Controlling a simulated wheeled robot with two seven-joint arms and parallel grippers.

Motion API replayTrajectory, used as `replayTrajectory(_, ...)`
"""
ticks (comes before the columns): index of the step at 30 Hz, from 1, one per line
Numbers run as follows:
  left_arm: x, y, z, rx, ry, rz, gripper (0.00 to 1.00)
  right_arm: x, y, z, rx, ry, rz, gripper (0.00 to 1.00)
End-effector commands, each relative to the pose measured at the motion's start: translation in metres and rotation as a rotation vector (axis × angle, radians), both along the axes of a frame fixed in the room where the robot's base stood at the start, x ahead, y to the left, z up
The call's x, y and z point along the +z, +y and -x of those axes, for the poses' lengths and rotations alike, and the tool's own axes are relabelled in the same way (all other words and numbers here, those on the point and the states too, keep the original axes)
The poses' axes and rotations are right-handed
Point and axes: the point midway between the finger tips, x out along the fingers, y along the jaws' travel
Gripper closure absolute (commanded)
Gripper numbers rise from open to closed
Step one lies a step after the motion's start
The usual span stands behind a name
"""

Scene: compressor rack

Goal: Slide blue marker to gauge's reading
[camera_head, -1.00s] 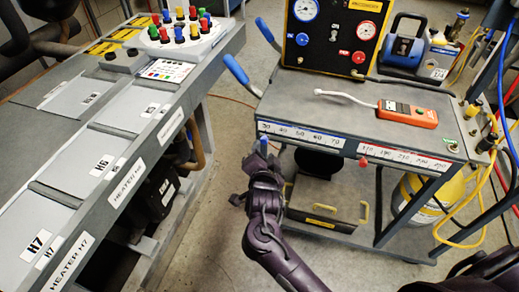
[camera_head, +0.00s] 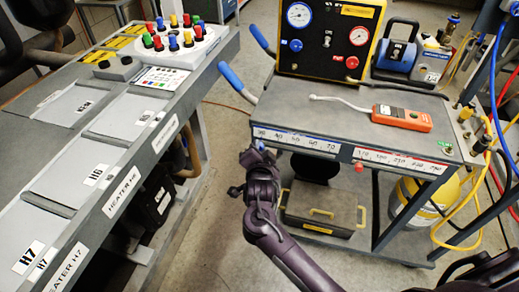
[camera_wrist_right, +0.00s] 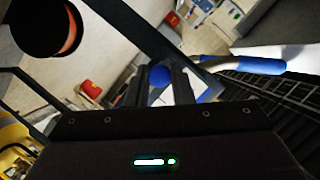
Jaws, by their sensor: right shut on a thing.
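The blue marker (camera_head: 260,145) is a small blue knob under the left end of the blue-edged scale strip (camera_head: 297,140), near its lowest printed number, on the cart's front edge. My right gripper (camera_head: 258,152) is shut on it from the front and hides part of it. In the right wrist view the round blue knob (camera_wrist_right: 160,76) shows between the two dark fingers. The blue-rimmed gauge (camera_head: 299,15) is on the black panel at the back of the cart; its needle is too small to read. My left gripper is not in view.
A red marker (camera_head: 359,166) sits under the red-edged strip (camera_head: 402,162) to the right. The cart top (camera_head: 300,105) holds an orange meter (camera_head: 402,117). A box with yellow handles (camera_head: 322,207) is on the lower shelf. The heater bench (camera_head: 110,150) stands at left.

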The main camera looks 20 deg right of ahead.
Motion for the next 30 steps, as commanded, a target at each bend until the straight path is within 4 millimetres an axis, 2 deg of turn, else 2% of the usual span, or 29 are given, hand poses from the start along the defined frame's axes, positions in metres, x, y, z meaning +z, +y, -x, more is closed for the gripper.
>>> replayTrajectory(7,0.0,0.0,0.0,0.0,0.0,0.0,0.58,0.0,0.0,0.001,0.0,0.002,0.0,1.0)
replayTrajectory(10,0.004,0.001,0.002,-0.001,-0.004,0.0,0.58,0.0,-0.008,0.007,0.0,0.005,0.002,1.0)
replayTrajectory(15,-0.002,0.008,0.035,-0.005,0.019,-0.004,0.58,0.001,-0.04,0.028,-0.004,0.008,0.002,1.0)
replayTrajectory(21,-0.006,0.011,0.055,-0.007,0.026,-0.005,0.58,0.0,-0.062,0.042,-0.001,0.005,0.001,1.0)
replayTrajectory(30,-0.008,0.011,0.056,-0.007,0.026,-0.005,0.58,-0.001,-0.062,0.042,0.0,0.003,0.0,1.0)
